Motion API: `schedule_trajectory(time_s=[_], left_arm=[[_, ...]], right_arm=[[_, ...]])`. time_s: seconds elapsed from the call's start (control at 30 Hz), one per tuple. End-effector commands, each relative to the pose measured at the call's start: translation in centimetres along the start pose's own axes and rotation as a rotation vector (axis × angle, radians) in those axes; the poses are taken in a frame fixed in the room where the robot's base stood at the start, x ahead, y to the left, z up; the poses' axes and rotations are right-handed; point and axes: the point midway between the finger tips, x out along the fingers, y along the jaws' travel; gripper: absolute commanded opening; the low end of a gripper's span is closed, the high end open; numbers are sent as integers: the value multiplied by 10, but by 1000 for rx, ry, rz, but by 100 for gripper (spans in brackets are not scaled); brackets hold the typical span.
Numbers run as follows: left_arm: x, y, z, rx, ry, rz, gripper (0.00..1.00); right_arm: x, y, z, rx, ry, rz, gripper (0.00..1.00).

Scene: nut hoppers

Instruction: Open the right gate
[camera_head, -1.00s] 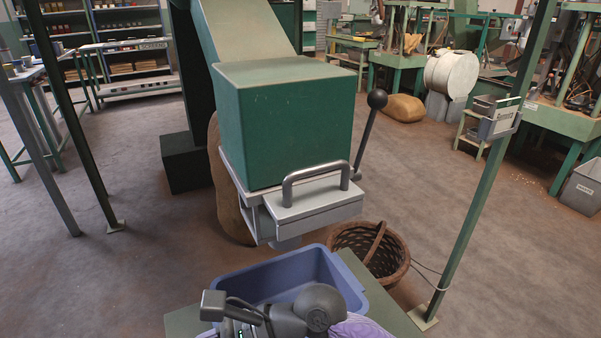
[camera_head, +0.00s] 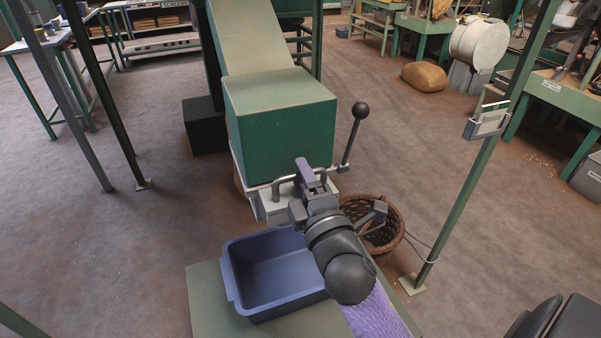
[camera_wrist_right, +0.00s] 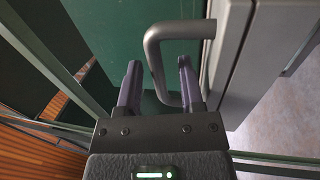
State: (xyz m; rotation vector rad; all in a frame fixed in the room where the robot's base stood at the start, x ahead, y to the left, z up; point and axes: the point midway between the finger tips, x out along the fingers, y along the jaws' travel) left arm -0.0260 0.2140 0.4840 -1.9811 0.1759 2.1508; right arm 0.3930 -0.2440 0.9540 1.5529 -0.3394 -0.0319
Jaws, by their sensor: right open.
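The gate (camera_head: 272,208) is a light grey slide under the green hopper (camera_head: 282,128), with a grey bar handle (camera_head: 280,184) on it. My right gripper (camera_head: 309,173) is open at the handle, its arm reaching up from below and covering much of the gate. In the right wrist view, the handle (camera_wrist_right: 156,65) shows between the two purple fingers of the gripper (camera_wrist_right: 160,80), with its lower end passing behind the right finger. I cannot tell whether the fingers touch the bar. My left gripper is out of view.
A blue bin (camera_head: 270,275) stands on a green stand (camera_head: 208,300) below. A lever with a black knob (camera_head: 360,110) rises right of the hopper. A wicker basket (camera_head: 392,235) sits beside a green post (camera_head: 462,190).

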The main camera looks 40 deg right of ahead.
Motion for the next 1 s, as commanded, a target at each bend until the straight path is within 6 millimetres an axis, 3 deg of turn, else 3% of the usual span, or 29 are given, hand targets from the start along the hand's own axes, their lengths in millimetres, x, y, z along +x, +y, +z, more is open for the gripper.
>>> schedule_trajectory(time_s=[0.37,0.6,1.0], left_arm=[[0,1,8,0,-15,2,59],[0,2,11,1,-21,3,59],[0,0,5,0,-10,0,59]], right_arm=[[8,0,0,-2,0,0,49],[8,0,0,-2,0,0,0],[8,0,0,-2,1,0,0]])
